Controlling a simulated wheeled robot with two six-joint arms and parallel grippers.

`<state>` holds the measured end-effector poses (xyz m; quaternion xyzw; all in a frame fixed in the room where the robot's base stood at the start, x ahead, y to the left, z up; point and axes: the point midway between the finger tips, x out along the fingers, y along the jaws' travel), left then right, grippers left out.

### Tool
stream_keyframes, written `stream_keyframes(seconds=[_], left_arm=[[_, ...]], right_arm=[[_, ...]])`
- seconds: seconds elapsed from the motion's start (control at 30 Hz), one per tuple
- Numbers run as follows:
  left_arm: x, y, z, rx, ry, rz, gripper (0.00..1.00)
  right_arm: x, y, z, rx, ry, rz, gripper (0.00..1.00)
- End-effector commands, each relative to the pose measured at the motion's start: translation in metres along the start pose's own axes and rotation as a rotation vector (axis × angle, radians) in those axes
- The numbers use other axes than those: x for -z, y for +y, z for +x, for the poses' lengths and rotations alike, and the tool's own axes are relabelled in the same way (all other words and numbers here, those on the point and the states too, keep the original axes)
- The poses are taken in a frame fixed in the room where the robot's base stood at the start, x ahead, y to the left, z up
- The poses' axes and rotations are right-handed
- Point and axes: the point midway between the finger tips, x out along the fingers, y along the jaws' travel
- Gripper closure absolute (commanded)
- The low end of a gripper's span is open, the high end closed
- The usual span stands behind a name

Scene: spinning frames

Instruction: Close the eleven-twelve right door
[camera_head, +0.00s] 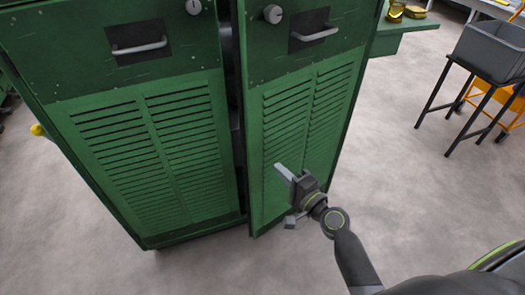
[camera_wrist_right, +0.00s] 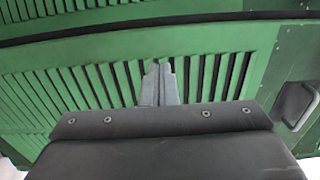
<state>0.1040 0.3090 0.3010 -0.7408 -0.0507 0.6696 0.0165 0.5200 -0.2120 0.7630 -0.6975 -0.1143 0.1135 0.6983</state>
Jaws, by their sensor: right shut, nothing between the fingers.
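A green metal cabinet stands at the left and middle of the head view. Its right door (camera_head: 312,128) has louvres, a round knob (camera_head: 273,14) and a handle (camera_head: 314,34). This door stands slightly ajar, with a dark gap along its edge beside the left door (camera_head: 140,125). My right gripper (camera_head: 280,170) is shut and empty in front of the right door's lower louvres. In the right wrist view its closed fingertips (camera_wrist_right: 160,70) point at the louvred green panel (camera_wrist_right: 215,75); I cannot tell whether they touch it. My left gripper is not in view.
A grey bin (camera_head: 490,50) sits on a black stand at the right. A green bench (camera_head: 400,28) with yellow items adjoins the cabinet's right side. The grey floor (camera_head: 420,180) in front and to the right is clear.

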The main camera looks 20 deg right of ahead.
Motion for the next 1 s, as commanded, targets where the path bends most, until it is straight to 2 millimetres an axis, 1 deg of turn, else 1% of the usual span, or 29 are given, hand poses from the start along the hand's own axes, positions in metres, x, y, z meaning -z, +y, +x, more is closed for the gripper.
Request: stream_keyframes(seconds=[0.03,0.2,0.3,0.43,0.6,1.0], left_arm=[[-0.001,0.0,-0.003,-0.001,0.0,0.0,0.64],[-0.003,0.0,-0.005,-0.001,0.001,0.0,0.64],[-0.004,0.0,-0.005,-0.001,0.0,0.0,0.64],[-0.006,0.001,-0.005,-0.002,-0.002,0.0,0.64],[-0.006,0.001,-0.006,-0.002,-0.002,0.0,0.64],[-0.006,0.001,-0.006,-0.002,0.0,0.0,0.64]], right_arm=[[0.0,-0.003,0.013,0.002,-0.001,0.001,1.0],[0.0,-0.002,0.047,0.002,0.0,0.0,1.0],[0.0,-0.001,0.064,0.0,0.0,0.001,1.0],[0.0,0.0,0.08,0.0,0.0,0.001,1.0],[0.0,0.001,0.089,-0.001,0.001,0.001,1.0],[0.0,0.001,0.092,-0.001,0.004,0.0,1.0]])
